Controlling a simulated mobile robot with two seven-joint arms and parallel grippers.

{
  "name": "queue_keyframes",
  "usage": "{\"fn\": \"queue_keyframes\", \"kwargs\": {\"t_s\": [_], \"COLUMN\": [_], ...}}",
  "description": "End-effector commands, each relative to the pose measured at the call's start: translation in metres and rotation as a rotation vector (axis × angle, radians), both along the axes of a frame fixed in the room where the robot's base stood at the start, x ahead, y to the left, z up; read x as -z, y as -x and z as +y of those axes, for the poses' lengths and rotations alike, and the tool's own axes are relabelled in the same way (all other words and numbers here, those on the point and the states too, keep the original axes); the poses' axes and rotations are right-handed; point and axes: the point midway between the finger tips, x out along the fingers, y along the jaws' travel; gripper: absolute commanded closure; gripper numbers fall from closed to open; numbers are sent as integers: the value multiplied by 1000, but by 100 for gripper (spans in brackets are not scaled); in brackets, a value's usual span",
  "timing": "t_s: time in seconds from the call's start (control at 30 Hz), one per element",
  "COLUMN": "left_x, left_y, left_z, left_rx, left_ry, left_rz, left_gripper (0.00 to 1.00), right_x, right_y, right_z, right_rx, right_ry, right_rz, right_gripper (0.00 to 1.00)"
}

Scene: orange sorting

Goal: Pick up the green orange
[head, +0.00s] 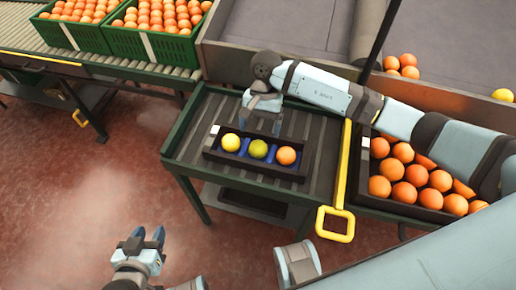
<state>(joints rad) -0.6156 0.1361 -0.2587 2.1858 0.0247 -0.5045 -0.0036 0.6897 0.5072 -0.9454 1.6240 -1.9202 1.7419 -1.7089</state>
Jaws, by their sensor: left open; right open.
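The green orange (259,149) sits in the middle of a small dark tray (223,163) on the green-framed table. A yellow fruit (231,142) lies to its left and an orange one (286,155) to its right. My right gripper (262,128) is open just behind the tray, its fingers pointing down near the back edge, above and behind the green orange. Nothing shows between its fingers. My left gripper (141,240) is open and empty at the lower left, over the floor and away from the table.
A dark crate of several oranges (408,203) stands to the right of the table, by a yellow handle (335,224). Green crates (152,45) full of oranges stand on the roller conveyor (30,42) at the back left. The slatted table (196,118) is clear left of the tray.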

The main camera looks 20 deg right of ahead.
Motion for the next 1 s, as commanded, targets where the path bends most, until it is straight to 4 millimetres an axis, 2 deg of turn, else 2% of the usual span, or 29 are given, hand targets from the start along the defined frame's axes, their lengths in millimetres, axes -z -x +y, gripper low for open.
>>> {"fn": "queue_keyframes", "kwargs": {"t_s": [0.17, 0.47, 0.77, 1.0], "left_x": [-1, 2, 1, 1], "left_y": [0, -1, -1, -1], "left_z": [0, 0, 0, 0], "left_rx": [0, 1, 1, 1], "left_ry": [1, 3, 4, 4], "left_rz": [-4, -4, -6, -6], "left_gripper": [57, 57, 57, 57], "right_x": [12, 49, 53, 53], "right_y": [5, 20, 21, 21], "right_z": [3, 12, 12, 12], "right_rx": [1, 2, 2, 2], "right_ry": [-1, -3, -2, -2], "right_rz": [3, 3, 0, 0], "right_gripper": [13, 13, 13, 66]}}
